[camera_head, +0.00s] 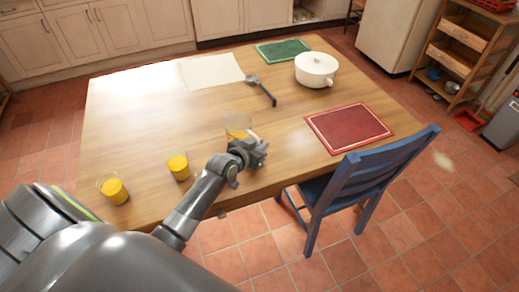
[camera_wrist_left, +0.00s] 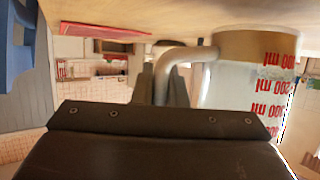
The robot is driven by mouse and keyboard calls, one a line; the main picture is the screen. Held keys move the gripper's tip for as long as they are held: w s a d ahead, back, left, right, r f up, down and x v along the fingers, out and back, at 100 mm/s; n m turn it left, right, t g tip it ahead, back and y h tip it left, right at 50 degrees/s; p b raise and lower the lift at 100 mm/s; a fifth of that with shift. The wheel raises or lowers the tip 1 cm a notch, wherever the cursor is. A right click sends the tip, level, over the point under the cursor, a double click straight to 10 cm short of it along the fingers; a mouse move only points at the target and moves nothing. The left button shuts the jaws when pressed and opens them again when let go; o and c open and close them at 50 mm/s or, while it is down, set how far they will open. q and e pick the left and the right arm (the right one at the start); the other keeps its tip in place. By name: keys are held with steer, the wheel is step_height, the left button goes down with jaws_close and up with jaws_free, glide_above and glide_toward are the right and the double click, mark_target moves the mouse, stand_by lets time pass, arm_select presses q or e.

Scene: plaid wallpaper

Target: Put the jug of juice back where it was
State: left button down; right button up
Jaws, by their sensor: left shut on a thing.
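The clear jug (camera_head: 237,122) stands upright near the middle of the wooden table's front part, with a little orange juice low in it. My left gripper (camera_head: 250,147) is at its near right side, shut on its pale handle. In the left wrist view, which is upside down, the jug (camera_wrist_left: 232,97) with red ml marks fills the right part, and its handle runs between the gripper fingers (camera_wrist_left: 165,82). Whether its base touches the table I cannot tell. My right gripper is not in view.
Two glasses of orange juice, the middle one (camera_head: 179,167) and the left one (camera_head: 113,189), stand left of the jug. A black-handled utensil (camera_head: 264,91), white pot (camera_head: 316,69), red mat (camera_head: 349,127) and blue chair (camera_head: 350,185) are around. The table's left part (camera_head: 135,115) is clear.

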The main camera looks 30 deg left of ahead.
arm_select(q)
steer(key=shift+f, duration=1)
steer(key=shift+f, duration=0.25)
steer(key=c, duration=1.5)
jaws_free()
steer(key=shift+o, duration=0.2)
steer(key=shift+r, duration=0.2)
steer(key=shift+s+r, duration=0.1)
steer(key=shift+s, duration=0.05)
steer(key=v, duration=1.1)
steer(key=shift+s+r, duration=0.15)
steer(key=shift+s, duration=0.15)
